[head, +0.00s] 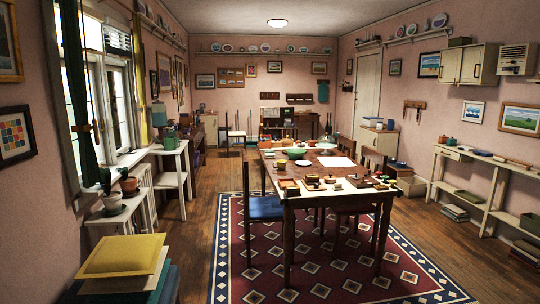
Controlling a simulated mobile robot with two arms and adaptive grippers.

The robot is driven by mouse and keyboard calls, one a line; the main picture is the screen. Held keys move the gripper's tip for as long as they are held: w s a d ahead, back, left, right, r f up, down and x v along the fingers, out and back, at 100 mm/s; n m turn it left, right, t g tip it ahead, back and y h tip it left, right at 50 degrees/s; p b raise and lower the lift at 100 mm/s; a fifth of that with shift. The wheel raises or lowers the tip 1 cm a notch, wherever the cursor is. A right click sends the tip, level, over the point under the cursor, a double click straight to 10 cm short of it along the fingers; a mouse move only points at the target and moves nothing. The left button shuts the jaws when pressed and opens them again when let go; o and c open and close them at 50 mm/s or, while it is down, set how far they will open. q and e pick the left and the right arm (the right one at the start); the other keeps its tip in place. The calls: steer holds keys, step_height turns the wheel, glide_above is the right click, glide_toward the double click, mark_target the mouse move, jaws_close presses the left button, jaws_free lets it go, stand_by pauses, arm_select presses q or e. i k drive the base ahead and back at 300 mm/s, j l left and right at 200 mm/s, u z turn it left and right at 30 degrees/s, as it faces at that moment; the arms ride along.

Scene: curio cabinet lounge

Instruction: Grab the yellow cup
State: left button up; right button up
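I cannot pick out a yellow cup with certainty. The wooden table (284,169) in the middle of the room carries many small objects, some yellowish, along its near edge. They are too small to identify. A green bowl (296,154) and a small white dish (303,163) also stand on the table. Neither of my grippers is in view.
A blue-seated chair (264,208) stands at the table's left. A patterned rug (310,278) lies under the table. A yellow cushion (122,256) tops a stack at the near left. A white shelf unit (491,166) lines the right wall. Bare floor (195,232) runs along the left.

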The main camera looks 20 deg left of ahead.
mark_target(280, 165)
steer(key=i+j+u, duration=0.1)
steer(key=i+u, duration=0.25)
steer(key=i, duration=0.3)
steer(key=i+l+u, duration=0.1)
steer(key=i+u, duration=0.25)
steer(key=i, duration=0.3)
steer(key=i+l+u, duration=0.35)
steer(key=i, duration=0.3)
steer(key=i+j, duration=0.1)
steer(key=i, duration=0.5)
steer(key=i+j+z, duration=0.1)
steer(key=i, duration=0.55)
steer(key=i+j, duration=0.1)
steer(key=i, duration=0.5)
